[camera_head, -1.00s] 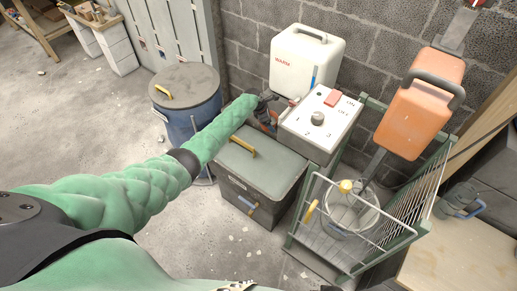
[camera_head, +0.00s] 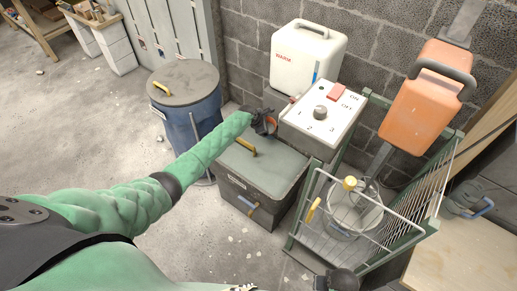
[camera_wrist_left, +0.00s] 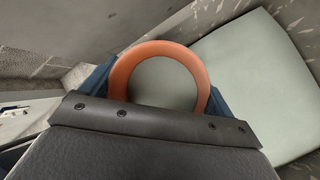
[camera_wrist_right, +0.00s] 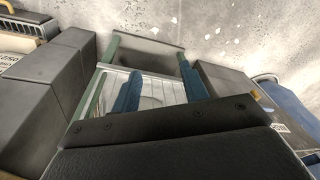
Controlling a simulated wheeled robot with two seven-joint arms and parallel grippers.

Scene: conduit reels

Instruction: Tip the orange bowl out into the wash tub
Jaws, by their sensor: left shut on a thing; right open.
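In the left wrist view an orange ring-shaped rim, taken to be the orange bowl (camera_wrist_left: 202,74), sits between the blue fingers of my left gripper (camera_wrist_left: 155,92). A flat grey-green area shows inside the rim; I cannot tell whether it is contents or the surface behind. In the head view my left gripper (camera_head: 264,122) is above the back of a grey lidded box (camera_head: 262,168), beside the white control panel. A round pale tub (camera_head: 352,232) stands inside a green-framed wire cage; I cannot tell if it is the wash tub. My right gripper (camera_wrist_right: 158,88) is open and empty.
A white control panel (camera_head: 330,128) and a white container (camera_head: 302,62) stand by the block wall. An orange box with a handle (camera_head: 415,115) hangs above the cage (camera_head: 425,228). A blue lidded drum (camera_head: 190,120) stands left.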

